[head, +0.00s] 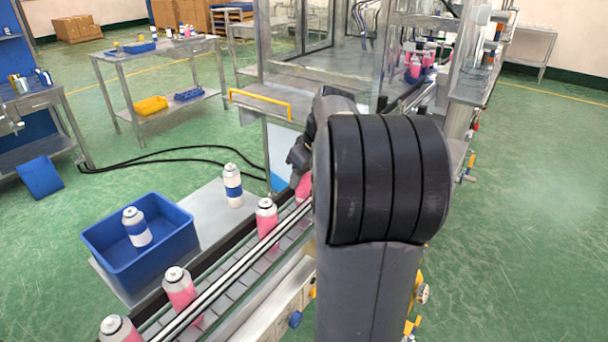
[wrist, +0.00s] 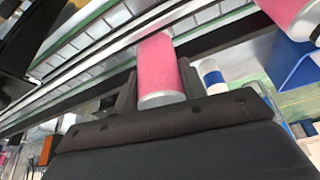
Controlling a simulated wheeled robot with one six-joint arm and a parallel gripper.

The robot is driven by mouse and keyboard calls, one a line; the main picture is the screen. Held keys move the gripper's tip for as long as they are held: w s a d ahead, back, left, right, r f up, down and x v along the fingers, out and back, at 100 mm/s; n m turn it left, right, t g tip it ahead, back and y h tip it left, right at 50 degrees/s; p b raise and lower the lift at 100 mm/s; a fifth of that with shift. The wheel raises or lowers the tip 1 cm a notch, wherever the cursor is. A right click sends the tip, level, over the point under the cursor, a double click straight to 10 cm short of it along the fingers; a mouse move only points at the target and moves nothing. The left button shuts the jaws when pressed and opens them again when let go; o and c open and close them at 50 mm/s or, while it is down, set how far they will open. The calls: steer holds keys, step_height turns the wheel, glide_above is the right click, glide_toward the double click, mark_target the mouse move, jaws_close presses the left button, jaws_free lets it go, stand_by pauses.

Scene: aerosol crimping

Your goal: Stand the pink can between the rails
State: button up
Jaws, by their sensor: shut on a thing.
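My gripper (wrist: 158,72) is shut on a pink can (wrist: 160,62), with one dark finger on each side of it in the wrist view. In the head view a small part of this pink can (head: 304,186) shows below my gripper (head: 299,163), at the conveyor; my arm hides the rest. The rails (head: 222,288) run along the conveyor, and they cross the upper left of the wrist view (wrist: 95,62). The held can lies over or at the rails; I cannot tell whether its base rests on the belt.
Several other pink cans (head: 267,222) stand in a row along the rails, nearer the front. A blue-banded white can (head: 233,188) stands on the grey side plate (head: 208,200). A blue bin (head: 178,262) beside it holds another such can (head: 137,228). A glazed machine stands beyond.

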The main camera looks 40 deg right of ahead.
steer(key=shift+f, duration=0.25)
steer(key=o, duration=1.1)
steer(key=shift+c, duration=0.2)
steer(key=shift+r, duration=0.15)
steer(key=v, duration=1)
steer(key=shift+r, duration=0.25)
steer(key=shift+s, duration=0.1)
